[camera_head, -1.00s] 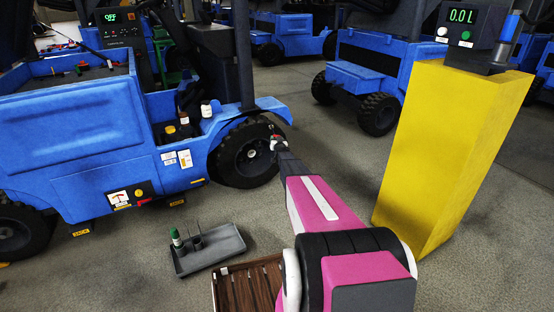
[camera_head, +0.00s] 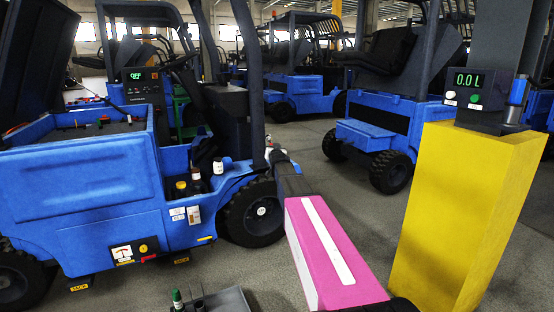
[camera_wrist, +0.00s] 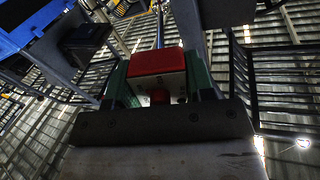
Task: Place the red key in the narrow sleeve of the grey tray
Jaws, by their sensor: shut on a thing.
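My gripper (camera_wrist: 158,82) is shut on the red key, with a green finger on each side. The red key (camera_wrist: 156,62) shows in the wrist view as a red block with a pale part and a smaller red part below it. In the head view my arm reaches toward the blue forklift, with my gripper (camera_head: 270,152) small at its far end, above the wheel. The grey tray (camera_head: 238,300) is at the bottom edge, partly cut off, well below and apart from my gripper. A green-capped bottle (camera_head: 178,301) stands in it. Its narrow sleeve cannot be made out.
The blue forklift (camera_head: 80,180) fills the left, with bottles (camera_head: 195,182) on its side step. A yellow pillar (camera_head: 460,215) with a 0.0 L display (camera_head: 468,80) stands at right. More blue forklifts (camera_head: 375,140) are behind. Grey floor (camera_head: 345,225) lies open between.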

